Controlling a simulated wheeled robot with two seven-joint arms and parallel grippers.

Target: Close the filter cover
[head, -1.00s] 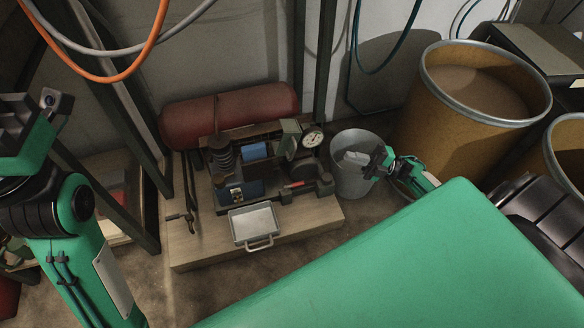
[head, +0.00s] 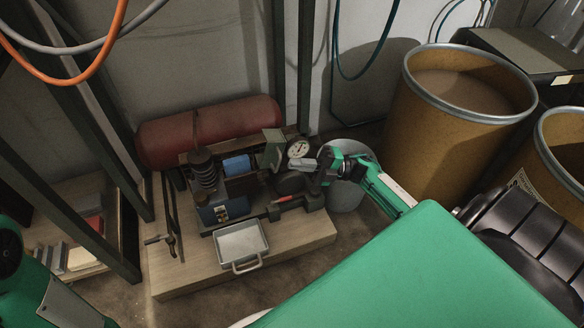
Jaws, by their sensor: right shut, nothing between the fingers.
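A machine with a ribbed dark cylinder (head: 203,170) and a round gauge (head: 299,149) stands on a wooden board. A grey-green panel (head: 272,149) stands upright between a blue part (head: 237,165) and the gauge; it looks like the filter cover, standing open, though I cannot be sure. My right gripper (head: 309,165) is shut and empty, just below the gauge and to the right of the panel. It appears apart from the panel. Its fingers partly hide the area below the gauge. My left gripper is out of view; only part of my left arm shows at the left edge.
A metal tray with a handle (head: 241,246) lies at the front of the wooden board (head: 195,278). A grey bucket (head: 348,196) stands just right of the machine, beneath my right arm. A red tank (head: 205,131) lies behind. Large brown drums (head: 440,125) stand at the right.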

